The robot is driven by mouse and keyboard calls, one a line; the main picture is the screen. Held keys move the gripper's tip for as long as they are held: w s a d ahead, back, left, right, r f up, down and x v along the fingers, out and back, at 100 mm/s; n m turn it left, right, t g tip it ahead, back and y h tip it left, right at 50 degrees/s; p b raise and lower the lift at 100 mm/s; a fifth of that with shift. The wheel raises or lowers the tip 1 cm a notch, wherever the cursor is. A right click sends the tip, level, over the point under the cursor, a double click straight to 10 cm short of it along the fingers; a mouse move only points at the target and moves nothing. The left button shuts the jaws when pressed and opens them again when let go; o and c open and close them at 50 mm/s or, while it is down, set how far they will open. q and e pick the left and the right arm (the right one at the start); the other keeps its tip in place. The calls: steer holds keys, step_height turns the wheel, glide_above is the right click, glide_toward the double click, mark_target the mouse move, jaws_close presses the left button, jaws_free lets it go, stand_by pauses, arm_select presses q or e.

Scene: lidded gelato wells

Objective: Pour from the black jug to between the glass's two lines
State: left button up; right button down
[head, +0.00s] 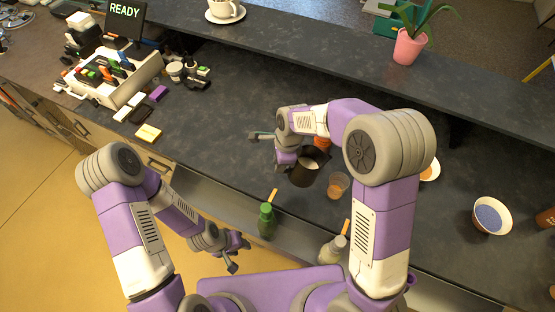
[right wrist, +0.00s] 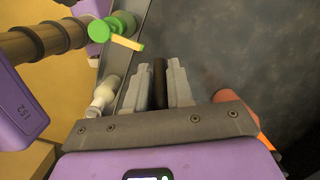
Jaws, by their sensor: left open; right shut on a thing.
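The black jug (head: 305,172) is in the head view near the middle of the dark counter, beside my right gripper (head: 288,158). In the right wrist view my right gripper (right wrist: 165,88) is shut on a dark upright bar, the jug's handle (right wrist: 160,80). The glass (head: 338,186) stands just right of the jug and has an orange-brown tint low inside. Its two lines are too small to make out. I cannot tell whether the jug is tilted. My left gripper (head: 236,257) is open and empty, low in front of the counter's edge.
A green bottle (head: 266,220) and a pale bottle (head: 333,250) stand along the front edge. An orange object (head: 322,143) is partly hidden behind my right arm. A bowl of blue bits (head: 491,215) is at the right.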

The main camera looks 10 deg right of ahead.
steer(key=shift+d+r+y, duration=0.3)
steer(key=shift+r+y, duration=0.1)
steer(key=shift+y, duration=0.1)
steer(key=shift+d+f+y, duration=0.45)
steer(key=shift+f+y, duration=0.15)
steer(key=shift+y, duration=0.2)
steer(key=shift+d+f+t+y, duration=0.25)
steer(key=shift+f+t+y, duration=0.05)
steer(key=shift+y, duration=0.2)
steer(key=shift+d+r+y, duration=0.15)
steer(key=shift+d+y, duration=0.25)
steer(key=shift+d, duration=0.05)
steer(key=d+y+b, duration=0.1)
steer(key=b, duration=0.2)
steer(key=d+y+b, duration=0.1)
steer(key=b, duration=0.2)
steer(key=shift+s+d+r+t, duration=0.1)
steer(key=shift+s+r+t, duration=0.05)
steer(key=shift+r+t, duration=0.2)
steer(key=shift+s+d+r+y+b, duration=0.25)
steer(key=shift+d+r+y+b, duration=0.6)
steer(key=shift+r+y+b, duration=0.25)
steer(key=shift+d+r+m+y+p, duration=0.3)
steer(key=shift+m+p, duration=0.3)
steer(key=shift+p, duration=0.2)
